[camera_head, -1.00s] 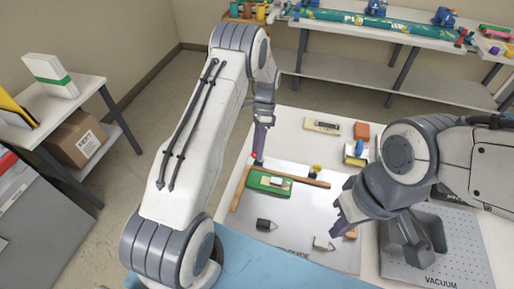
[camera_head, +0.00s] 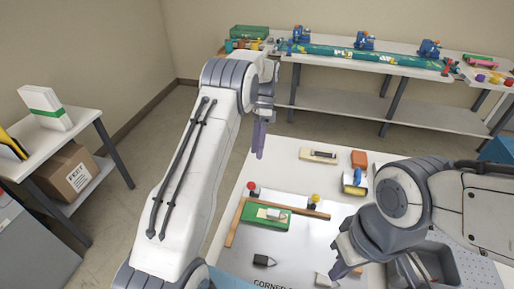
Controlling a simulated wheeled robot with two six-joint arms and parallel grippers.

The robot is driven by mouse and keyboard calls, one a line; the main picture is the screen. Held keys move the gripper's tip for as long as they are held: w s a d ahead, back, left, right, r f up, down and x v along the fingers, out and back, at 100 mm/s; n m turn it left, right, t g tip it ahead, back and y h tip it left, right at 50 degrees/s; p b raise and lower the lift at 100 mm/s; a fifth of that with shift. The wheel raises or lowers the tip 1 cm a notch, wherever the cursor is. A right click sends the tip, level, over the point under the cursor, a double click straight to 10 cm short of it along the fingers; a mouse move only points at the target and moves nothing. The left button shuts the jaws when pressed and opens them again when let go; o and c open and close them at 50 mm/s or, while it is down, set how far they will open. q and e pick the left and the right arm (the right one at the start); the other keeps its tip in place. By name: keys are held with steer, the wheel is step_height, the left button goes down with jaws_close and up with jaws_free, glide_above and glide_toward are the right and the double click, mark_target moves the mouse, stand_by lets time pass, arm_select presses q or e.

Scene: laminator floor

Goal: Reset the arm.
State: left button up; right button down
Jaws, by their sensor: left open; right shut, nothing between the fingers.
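My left gripper (camera_head: 259,140) hangs above the far left edge of the white worktable (camera_head: 290,160), its fingers pointing down with nothing seen between them. My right gripper (camera_head: 345,262) is low over the front right part of the table, with its fingers pointing down and left. It is near a small light block (camera_head: 325,280) but I cannot tell whether they touch. The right fingers are partly hidden by the wrist.
A green block (camera_head: 262,222) lies inside a wooden corner guide (camera_head: 300,209), with red (camera_head: 252,187) and yellow (camera_head: 314,201) knobs close by. A dark block (camera_head: 264,260) lies in front. A long bench (camera_head: 400,62) stands behind.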

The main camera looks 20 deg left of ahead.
arm_select(q)
steer(key=s+d+r+n+t+b, duration=0.1)
steer(key=s+d+r+t, duration=0.1)
steer(key=s+d+r, duration=0.35)
steer(key=s+d+r+n+t, duration=0.1)
steer(key=s+d+r, duration=0.2)
steer(key=s+d, duration=0.55)
steer(key=s+d+f+n+t, duration=0.1)
steer(key=s+d, duration=0.1)
steer(key=s, duration=0.7)
steer(key=s+d+f+t+b, duration=0.1)
steer(key=s+t, duration=0.1)
steer(key=s, duration=0.6)
steer(key=shift+s+d+f+n, duration=0.35)
steer(key=shift+d+n, duration=0.05)
